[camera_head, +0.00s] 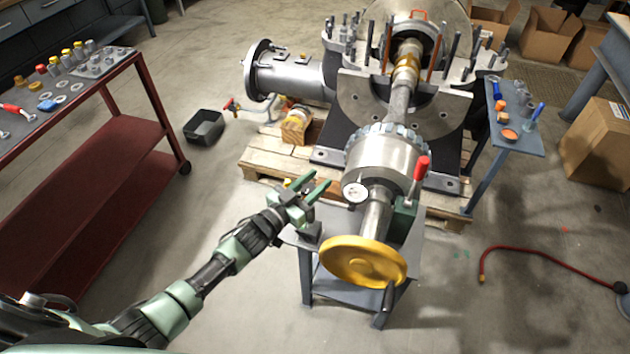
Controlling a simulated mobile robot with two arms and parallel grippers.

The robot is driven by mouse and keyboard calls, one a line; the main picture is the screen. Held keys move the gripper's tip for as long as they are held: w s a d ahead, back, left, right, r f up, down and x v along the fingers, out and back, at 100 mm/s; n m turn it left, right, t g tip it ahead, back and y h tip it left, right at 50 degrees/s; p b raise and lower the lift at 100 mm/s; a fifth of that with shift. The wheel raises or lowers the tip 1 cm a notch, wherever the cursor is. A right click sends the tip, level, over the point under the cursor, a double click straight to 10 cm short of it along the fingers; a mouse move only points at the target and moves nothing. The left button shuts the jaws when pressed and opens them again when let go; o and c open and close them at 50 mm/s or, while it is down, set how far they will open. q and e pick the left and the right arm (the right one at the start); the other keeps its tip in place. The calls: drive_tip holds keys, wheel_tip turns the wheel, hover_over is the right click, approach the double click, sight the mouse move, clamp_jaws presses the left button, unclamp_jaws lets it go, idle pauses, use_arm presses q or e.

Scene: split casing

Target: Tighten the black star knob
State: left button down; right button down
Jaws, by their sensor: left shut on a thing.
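I cannot pick out the black star knob; it is too small or hidden by my left gripper. My left gripper (311,187) is above the left end of the small grey stand (415,240), left of the round white dial gauge (355,191). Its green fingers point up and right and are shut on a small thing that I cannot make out. A dark block (308,232) sits on the stand just below the gripper. My right gripper is not in view.
A yellow handwheel (362,262) and a red-handled lever (421,168) are right of my left gripper. The large split casing (352,108) stands behind on a pallet (262,160). A red cart (95,165) is at left. A red hose (540,252) lies on the floor at right.

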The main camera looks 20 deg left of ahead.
sight(304, 193)
use_arm(q)
drive_tip(key=c, duration=0.9)
unclamp_jaws()
drive_tip(key=shift+s+a+f, duration=0.1)
drive_tip(key=shift+s+a, duration=0.1)
drive_tip(key=shift+s, duration=0.2)
drive_tip(key=v, duration=0.6)
drive_tip(key=shift+s+a+b, duration=0.15)
drive_tip(key=shift+s+b, duration=0.15)
drive_tip(key=shift+s, duration=0.1)
